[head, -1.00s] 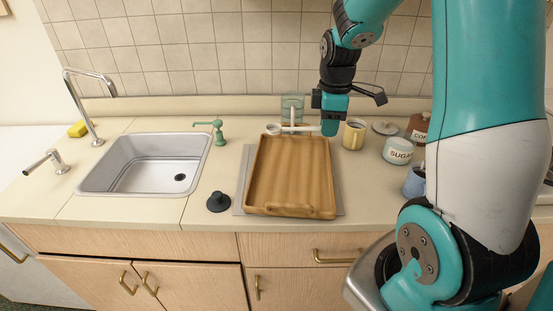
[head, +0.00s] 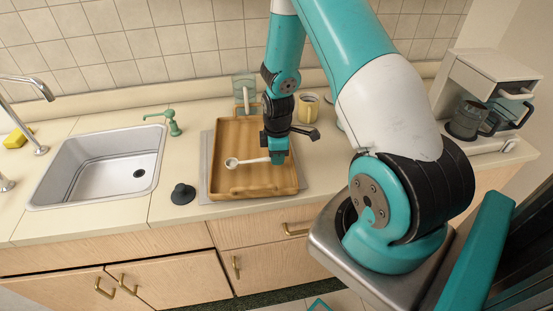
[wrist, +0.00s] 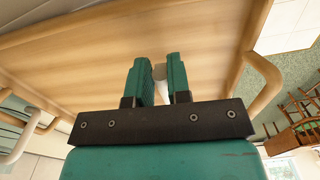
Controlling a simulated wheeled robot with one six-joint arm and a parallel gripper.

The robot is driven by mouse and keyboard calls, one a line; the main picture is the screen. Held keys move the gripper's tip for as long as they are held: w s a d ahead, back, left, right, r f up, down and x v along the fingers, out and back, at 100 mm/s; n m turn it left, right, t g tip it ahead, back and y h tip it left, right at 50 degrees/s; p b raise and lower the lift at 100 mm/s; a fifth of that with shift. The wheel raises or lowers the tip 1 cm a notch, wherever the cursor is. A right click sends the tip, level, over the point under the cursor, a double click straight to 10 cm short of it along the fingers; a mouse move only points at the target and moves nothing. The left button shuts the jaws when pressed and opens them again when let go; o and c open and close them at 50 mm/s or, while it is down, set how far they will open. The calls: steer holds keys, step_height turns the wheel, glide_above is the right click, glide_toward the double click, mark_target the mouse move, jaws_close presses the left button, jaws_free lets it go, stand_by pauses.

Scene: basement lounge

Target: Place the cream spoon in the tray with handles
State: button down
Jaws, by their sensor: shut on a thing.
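The cream spoon (head: 247,161) shows in the head view with its round bowl to the left and its handle running right to my gripper (head: 277,158). My gripper is shut on the handle end. The spoon is over the wooden tray with handles (head: 236,134), towards its front half. I cannot tell whether the spoon touches the tray floor. In the wrist view, my gripper's fingers (wrist: 158,78) hold a small pale piece of the spoon (wrist: 160,74) between them, and the tray floor (wrist: 110,55) fills the background. The rest of the spoon is hidden there.
The tray lies on a grey mat (head: 205,170). A black stopper (head: 183,194) and the sink (head: 98,168) are to its left. A coffee maker (head: 482,105) is at the right.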

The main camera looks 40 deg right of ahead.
steer(key=shift+f, duration=1.25)
steer(key=shift+f, duration=0.1)
steer(key=shift+f, duration=0.15)
steer(key=c, duration=1.1)
jaws_free()
